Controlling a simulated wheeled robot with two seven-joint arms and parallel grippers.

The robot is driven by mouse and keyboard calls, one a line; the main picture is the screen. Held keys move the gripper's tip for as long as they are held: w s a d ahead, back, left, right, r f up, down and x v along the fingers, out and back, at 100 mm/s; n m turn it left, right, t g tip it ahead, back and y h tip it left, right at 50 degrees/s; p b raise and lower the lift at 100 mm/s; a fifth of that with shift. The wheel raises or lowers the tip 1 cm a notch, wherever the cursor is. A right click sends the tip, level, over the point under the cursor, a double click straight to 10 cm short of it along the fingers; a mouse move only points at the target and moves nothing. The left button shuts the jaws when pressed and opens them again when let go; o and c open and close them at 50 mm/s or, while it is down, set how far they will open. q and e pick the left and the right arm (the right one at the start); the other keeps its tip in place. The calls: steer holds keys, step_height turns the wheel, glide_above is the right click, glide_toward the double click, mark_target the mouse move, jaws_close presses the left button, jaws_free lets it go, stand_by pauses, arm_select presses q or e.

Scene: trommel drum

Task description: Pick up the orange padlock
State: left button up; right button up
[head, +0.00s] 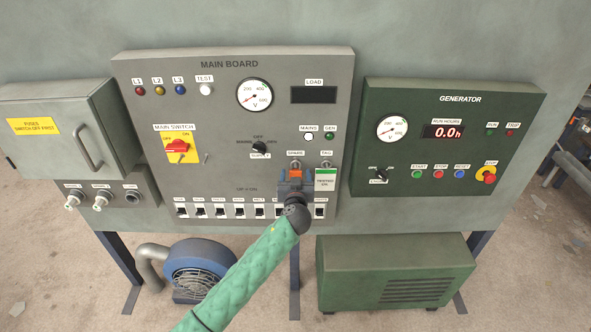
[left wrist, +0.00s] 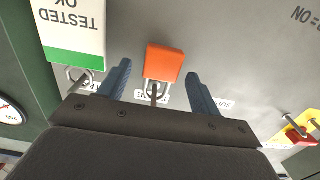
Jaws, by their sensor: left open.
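The orange padlock (head: 296,173) hangs by its shackle from the hook labelled SPARE, on the lower right of the grey main board (head: 228,108). In the left wrist view the padlock (left wrist: 165,62) shows upside down, with its grey shackle on the hook. My left gripper (head: 294,182) is at the padlock and hides part of it in the head view. Its two blue-grey fingers (left wrist: 158,70) are open, one on each side of the padlock, with a gap showing on both sides in the wrist view. My right gripper is not in view.
A white and green TESTED OK tag (head: 325,180) hangs on the hook just right of the padlock. A row of breaker switches (head: 239,211) lies below. The green generator panel (head: 447,140) is to the right; the main switch (head: 178,147) is to the left.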

arm_select(q)
steer(key=shift+w+f, duration=0.1)
steer(key=shift+w, duration=0.3)
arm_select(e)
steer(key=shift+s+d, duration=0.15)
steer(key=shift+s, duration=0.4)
arm_select(q)
steer(key=shift+c, duration=0.4)
steer(key=c, duration=1.1)
steer(key=shift+o, duration=0.2)
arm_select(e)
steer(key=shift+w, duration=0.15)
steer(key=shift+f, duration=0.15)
